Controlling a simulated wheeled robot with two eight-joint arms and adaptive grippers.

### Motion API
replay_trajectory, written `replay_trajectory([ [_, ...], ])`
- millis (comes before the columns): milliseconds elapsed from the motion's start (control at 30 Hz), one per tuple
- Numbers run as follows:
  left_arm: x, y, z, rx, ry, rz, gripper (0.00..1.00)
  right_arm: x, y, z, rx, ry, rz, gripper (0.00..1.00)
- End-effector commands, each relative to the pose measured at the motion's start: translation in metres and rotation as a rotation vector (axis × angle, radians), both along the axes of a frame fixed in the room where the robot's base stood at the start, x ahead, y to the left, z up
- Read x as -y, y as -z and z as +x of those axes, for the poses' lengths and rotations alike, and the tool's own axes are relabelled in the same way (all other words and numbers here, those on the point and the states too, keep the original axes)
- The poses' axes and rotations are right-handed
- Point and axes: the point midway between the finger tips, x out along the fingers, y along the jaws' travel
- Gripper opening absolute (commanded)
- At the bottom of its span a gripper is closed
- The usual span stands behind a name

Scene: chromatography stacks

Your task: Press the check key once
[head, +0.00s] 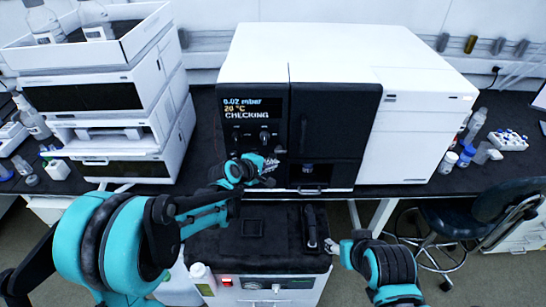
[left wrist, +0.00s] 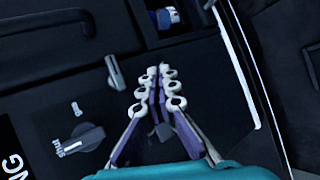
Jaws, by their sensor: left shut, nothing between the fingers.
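The black control panel (head: 230,118) of the large white instrument has a lit display (head: 252,108) reading "0.02 mbar", "20 °C" and "CHECKING". My left gripper (head: 268,170) is shut and empty in front of the lower panel. In the left wrist view its fingertips (left wrist: 160,78) are together, close over the panel beside a grey lever knob (left wrist: 115,72). A grey rotary knob (left wrist: 80,138) is further left. I cannot make out a labelled check key; the fingers cover part of the panel. My right gripper (head: 334,247) shows only in part at lower right, apart from the instrument.
A dark door (head: 330,125) with a handle is right of the panel, with a blue-capped vial (left wrist: 167,17) in an opening below. A white module stack (head: 130,120) stands left. A black-topped cart unit (head: 275,225) is in front. Bottles (head: 467,155) stand right.

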Motion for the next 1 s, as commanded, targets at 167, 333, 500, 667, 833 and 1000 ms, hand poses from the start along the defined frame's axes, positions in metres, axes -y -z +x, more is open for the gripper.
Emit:
replay_trajectory([
  [167,0.000,0.000,-0.016,0.000,0.001,-0.001,0.00,0.000,0.001,0.000,0.000,0.000,0.000,0.55],
  [333,0.001,0.000,-0.033,0.000,0.001,0.000,0.00,0.000,0.001,0.000,0.000,0.000,0.000,0.55],
  [500,0.000,0.000,-0.046,0.000,0.001,0.000,0.00,0.000,0.001,0.000,0.000,0.000,0.000,0.55],
  [667,0.000,0.000,-0.049,0.000,0.000,0.000,0.00,0.000,0.001,0.000,0.000,0.000,0.000,0.55],
  [833,0.000,0.000,-0.049,0.000,0.000,0.000,0.00,0.000,0.001,0.000,0.000,0.000,0.000,0.55],
  [1000,0.000,0.000,-0.049,0.000,0.000,0.000,0.00,0.000,0.001,0.000,0.000,0.000,0.000,0.55],
])
